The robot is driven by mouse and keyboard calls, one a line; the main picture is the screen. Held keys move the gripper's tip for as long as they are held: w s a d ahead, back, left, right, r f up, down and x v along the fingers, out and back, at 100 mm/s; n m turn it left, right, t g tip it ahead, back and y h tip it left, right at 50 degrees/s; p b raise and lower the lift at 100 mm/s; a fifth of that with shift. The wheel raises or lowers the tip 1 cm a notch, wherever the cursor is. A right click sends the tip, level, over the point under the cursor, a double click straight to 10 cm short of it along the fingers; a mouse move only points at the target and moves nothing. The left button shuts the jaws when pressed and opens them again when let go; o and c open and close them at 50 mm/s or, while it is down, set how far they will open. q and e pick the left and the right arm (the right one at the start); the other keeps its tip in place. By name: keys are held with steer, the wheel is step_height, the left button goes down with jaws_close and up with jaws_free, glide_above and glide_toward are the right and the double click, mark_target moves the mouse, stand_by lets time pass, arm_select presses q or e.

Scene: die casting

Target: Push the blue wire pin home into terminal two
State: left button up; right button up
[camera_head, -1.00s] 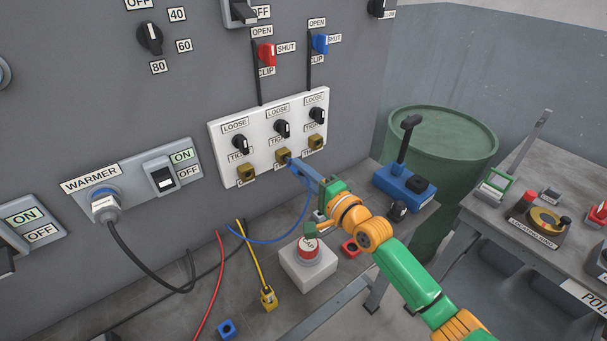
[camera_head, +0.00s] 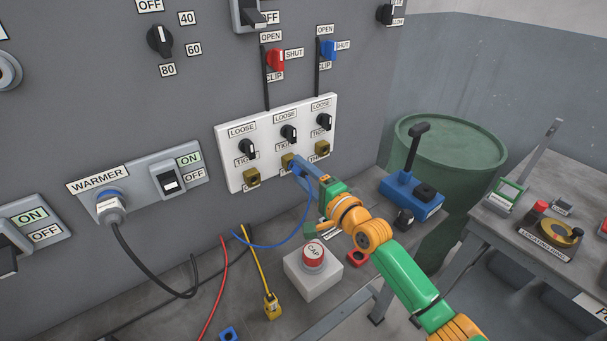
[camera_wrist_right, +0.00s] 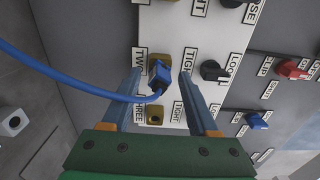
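The blue wire pin (camera_wrist_right: 158,78) is at the brass block of terminal two (camera_wrist_right: 160,60), the middle block on the white panel (camera_head: 228,157). Its tip is at the block's opening; I cannot tell how deep it sits. The blue wire (camera_wrist_right: 70,86) curves away from its rear. My right gripper (camera_wrist_right: 162,73) is open, one finger on each side of the pin, with gaps between. The black knob for terminal two (camera_head: 289,134) is above. My left gripper is not in view.
Brass terminals one (camera_head: 252,177) and three (camera_head: 322,149) flank the middle one. Below, the bench holds a white box with a red CAP button (camera_head: 313,257), red and yellow wires, and a blue device (camera_head: 412,195). A green drum (camera_head: 460,150) stands right.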

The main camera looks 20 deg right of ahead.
steer(key=v, duration=0.7)
stand_by(0.3)
stand_by(0.5)
